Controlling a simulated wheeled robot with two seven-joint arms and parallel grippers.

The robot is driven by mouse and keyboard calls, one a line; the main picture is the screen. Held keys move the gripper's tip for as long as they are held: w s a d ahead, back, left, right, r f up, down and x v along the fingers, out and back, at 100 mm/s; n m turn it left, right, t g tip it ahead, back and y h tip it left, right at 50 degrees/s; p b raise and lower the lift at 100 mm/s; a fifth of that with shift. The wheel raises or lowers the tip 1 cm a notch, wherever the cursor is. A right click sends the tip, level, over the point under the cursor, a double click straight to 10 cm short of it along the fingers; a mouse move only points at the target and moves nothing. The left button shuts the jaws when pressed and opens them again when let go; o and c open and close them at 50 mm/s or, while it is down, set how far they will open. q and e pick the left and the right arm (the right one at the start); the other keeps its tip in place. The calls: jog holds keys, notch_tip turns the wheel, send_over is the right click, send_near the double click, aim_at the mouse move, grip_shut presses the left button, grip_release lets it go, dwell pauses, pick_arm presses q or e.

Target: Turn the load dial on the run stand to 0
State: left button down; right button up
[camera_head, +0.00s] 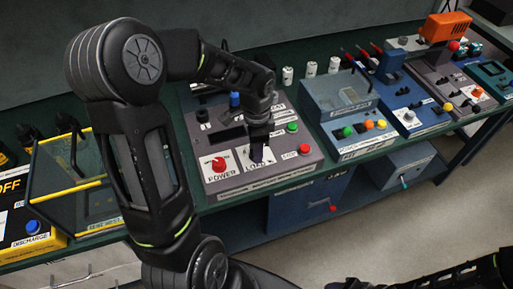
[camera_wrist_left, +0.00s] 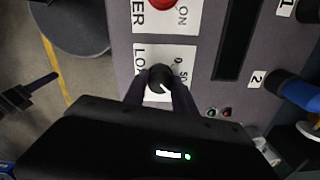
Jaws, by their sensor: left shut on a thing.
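The run stand (camera_head: 235,185) is a grey sloped panel on the green bench, near the middle of the head view. Its load dial is a small black knob; in the left wrist view the knob (camera_wrist_left: 160,77) sits on a white label plate reading LOAD, with a 0 mark beside it. A white line on the knob shows in that view. My left gripper (camera_head: 258,153) is over the dial, pointing down. In the left wrist view its two dark fingers (camera_wrist_left: 160,88) are shut on the knob, one on each side. My right gripper is not seen clearly.
A red POWER knob (camera_head: 219,165) is left of the dial; green (camera_head: 292,127) and red (camera_head: 304,149) buttons are right of it. A blue cap (camera_head: 235,100) stands behind. Other stations line the bench: a yellow-framed box (camera_head: 75,175) left, a blue unit (camera_head: 338,100) right.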

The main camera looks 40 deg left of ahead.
pick_arm(q)
jog(key=shift+n+b, duration=0.3)
jog(key=shift+n, duration=0.1)
jog(key=n+b, duration=0.1)
jog(key=n, duration=0.1)
jog(key=shift+f+n, duration=0.1)
jog(key=shift+n, duration=0.3)
jog(key=n+b, duration=0.2)
jog(key=n, duration=0.3)
jog(key=shift+b, duration=0.4)
jog(key=n+b, duration=0.1)
jog(key=n, duration=0.3)
jog(key=shift+n, duration=0.4)
jog(key=n+b, duration=0.1)
jog(key=n, duration=0.3)
jog(key=shift+n, duration=0.3)
jog(key=c, duration=1)
grip_release()
